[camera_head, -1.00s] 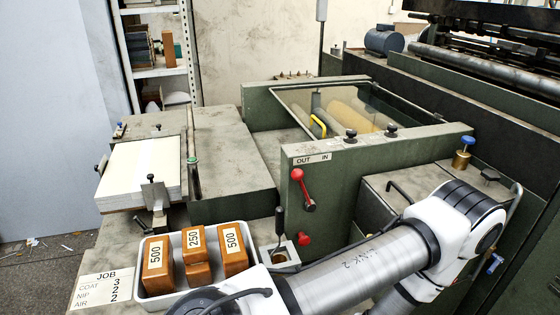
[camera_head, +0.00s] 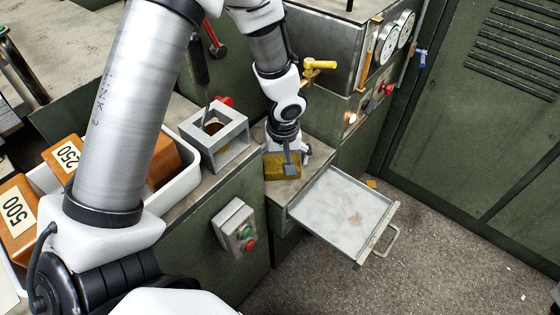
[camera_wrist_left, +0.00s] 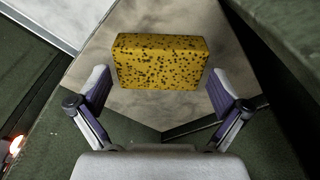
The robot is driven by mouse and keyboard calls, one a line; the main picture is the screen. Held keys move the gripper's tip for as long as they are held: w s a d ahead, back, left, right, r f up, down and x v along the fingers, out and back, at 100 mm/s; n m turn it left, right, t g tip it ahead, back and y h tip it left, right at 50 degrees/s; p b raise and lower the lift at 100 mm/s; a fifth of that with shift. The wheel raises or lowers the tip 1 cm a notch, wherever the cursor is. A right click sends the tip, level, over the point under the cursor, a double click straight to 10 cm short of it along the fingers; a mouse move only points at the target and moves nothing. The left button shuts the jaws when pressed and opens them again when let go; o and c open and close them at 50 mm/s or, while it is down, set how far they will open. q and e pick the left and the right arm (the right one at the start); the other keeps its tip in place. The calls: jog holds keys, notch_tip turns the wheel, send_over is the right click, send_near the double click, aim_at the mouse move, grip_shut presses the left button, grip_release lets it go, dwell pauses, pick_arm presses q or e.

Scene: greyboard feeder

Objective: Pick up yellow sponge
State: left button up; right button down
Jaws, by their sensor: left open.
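A yellow sponge (camera_head: 282,165) with dark speckles lies on a small stained ledge (camera_head: 258,133) beside the pulled-out drawer. In the left wrist view the whole sponge (camera_wrist_left: 160,62) shows as a block on the pale surface, just beyond my fingertips. My left gripper (camera_head: 290,168) points down over the sponge and partly hides it in the head view. In the left wrist view the left gripper (camera_wrist_left: 158,88) is open and empty, its two fingers spread wider than the sponge. My right gripper is not in view.
An open shallow metal drawer (camera_head: 338,213) sticks out right of the sponge. A grey open frame (camera_head: 233,137) stands to its left, near a white tray (camera_head: 183,190) of brown blocks. A yellow-handled valve (camera_head: 318,66) and gauges are behind. Speckled floor lies at lower right.

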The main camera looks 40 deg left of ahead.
pick_arm(q)
jog(key=shift+w+a+f, duration=0.1)
jog(key=shift+w+f, duration=0.05)
jog(key=shift+f, duration=0.8)
jog(key=shift+r, duration=0.15)
jog(key=shift+c, duration=0.7)
jog(key=c, duration=0.4)
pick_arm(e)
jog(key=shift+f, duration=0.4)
pick_arm(q)
jog(key=shift+r, duration=0.1)
notch_tip(320, 180, up, 10)
jog(key=p, duration=0.4)
jog(key=shift+f, duration=0.2)
jog(key=shift+r, duration=0.15)
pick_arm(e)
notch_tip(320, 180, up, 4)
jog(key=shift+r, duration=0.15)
pick_arm(q)
jog(key=shift+o, duration=0.3)
